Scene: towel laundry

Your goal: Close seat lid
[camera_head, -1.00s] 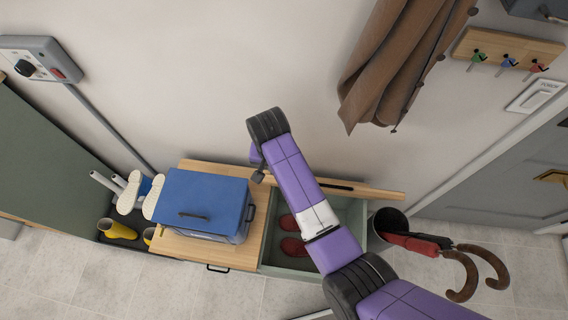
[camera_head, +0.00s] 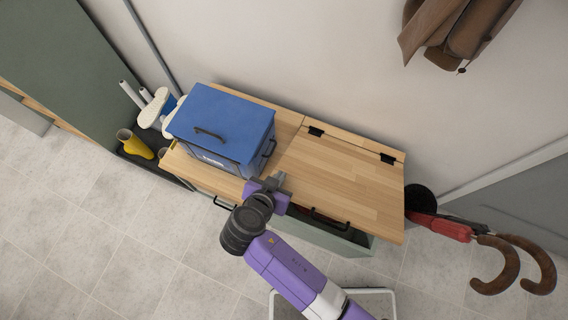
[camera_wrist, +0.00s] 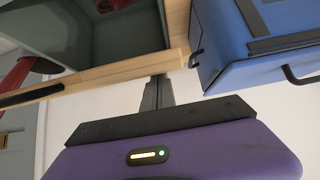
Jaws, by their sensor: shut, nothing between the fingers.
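The wooden seat lid (camera_head: 345,182) is swung well down over the right part of the bench in the head view. Its hinges are at the back and a dark handle (camera_head: 330,219) is at its front. A narrow gap shows under the front edge, with something red inside. My gripper (camera_head: 278,182) is shut and empty at the lid's left front, close to the blue box. Contact is unclear. The wrist view differs: there the lid (camera_wrist: 95,76) is edge-on by the open green compartment (camera_wrist: 90,38), with my fingertips (camera_wrist: 160,86) at its edge.
A blue lidded box (camera_head: 222,125) stands on the bench's left part, close to my gripper. Yellow boots (camera_head: 135,143) are left of the bench. Umbrellas (camera_head: 465,230) in a dark bin stand at the right. The tiled floor at left front is clear.

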